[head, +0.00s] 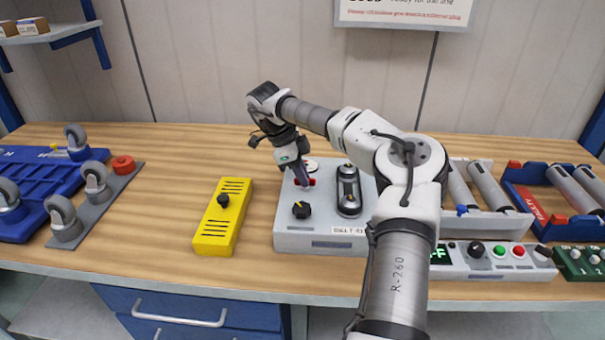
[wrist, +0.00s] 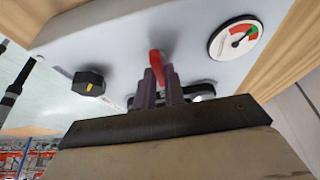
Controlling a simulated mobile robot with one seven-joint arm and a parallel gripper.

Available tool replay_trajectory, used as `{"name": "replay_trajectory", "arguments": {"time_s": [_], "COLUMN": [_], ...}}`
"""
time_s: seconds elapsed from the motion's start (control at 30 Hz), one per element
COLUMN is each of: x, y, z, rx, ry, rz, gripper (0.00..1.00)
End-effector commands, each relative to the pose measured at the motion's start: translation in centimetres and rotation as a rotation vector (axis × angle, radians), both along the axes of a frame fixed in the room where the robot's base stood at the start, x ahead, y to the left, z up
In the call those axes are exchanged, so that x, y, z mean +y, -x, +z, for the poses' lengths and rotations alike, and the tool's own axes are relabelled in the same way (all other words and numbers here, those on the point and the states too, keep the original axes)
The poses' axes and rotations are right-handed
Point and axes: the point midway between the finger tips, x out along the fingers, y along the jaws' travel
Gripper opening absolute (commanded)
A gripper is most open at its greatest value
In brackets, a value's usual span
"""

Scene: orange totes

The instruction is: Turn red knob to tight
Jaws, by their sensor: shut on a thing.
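The red knob (head: 312,182) is on top of a light grey box (head: 290,240). In the wrist view the red knob (wrist: 156,62) stands up between my gripper's dark purple fingers, its tip showing above them. My gripper (head: 302,182) points down at the box and is shut on this knob; it also shows in the wrist view (wrist: 160,88). A round gauge (wrist: 235,38) with red and green sectors lies beside the knob; in the head view my gripper partly covers it. The fingers hide the knob's lower part and any marks around it.
A black knob (head: 301,210) and a clear-covered fitting (head: 349,190) are on the same box. A yellow box (head: 223,217) stands to the left, with bare table between. My arm hides the box's right side. Crates and a control panel (head: 490,260) stand to the right.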

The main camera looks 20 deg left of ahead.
Motion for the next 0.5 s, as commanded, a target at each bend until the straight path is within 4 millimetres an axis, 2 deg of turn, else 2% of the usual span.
{"name": "replay_trajectory", "arguments": {"time_s": [0.17, 0.2, 0.33, 0.5], "x": [0.02, 0.02, 0.01, -0.01], "y": [-0.04, -0.04, -0.02, -0.01], "z": [0.08, 0.08, 0.06, 0.03], "rx": [-0.002, -0.002, -0.001, -0.001], "ry": [-0.002, -0.002, -0.001, 0.0], "rz": [-0.001, -0.001, -0.001, 0.0], "gripper": [0.0, 0.16, 0.33, 0.33]}}
